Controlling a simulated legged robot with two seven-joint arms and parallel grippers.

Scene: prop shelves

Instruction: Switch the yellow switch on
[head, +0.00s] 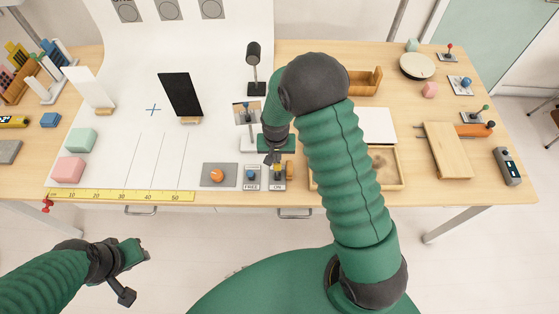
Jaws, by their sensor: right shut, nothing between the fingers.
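The yellow switch (278,174) stands near the front edge of the table, on a small plate with an ON label. Its upper part is close behind my right gripper's tips and partly hidden, so I cannot tell its lever position. My right gripper (271,158) is shut and empty, pointing down just above and behind the switch. I cannot tell whether it touches it.
A plate labelled FREE (251,178) is just left of the switch, and an orange knob on a grey plate (218,175) is further left. A wooden tray (388,167) lies to the right, behind my right arm. A yellow ruler (120,195) runs along the front edge.

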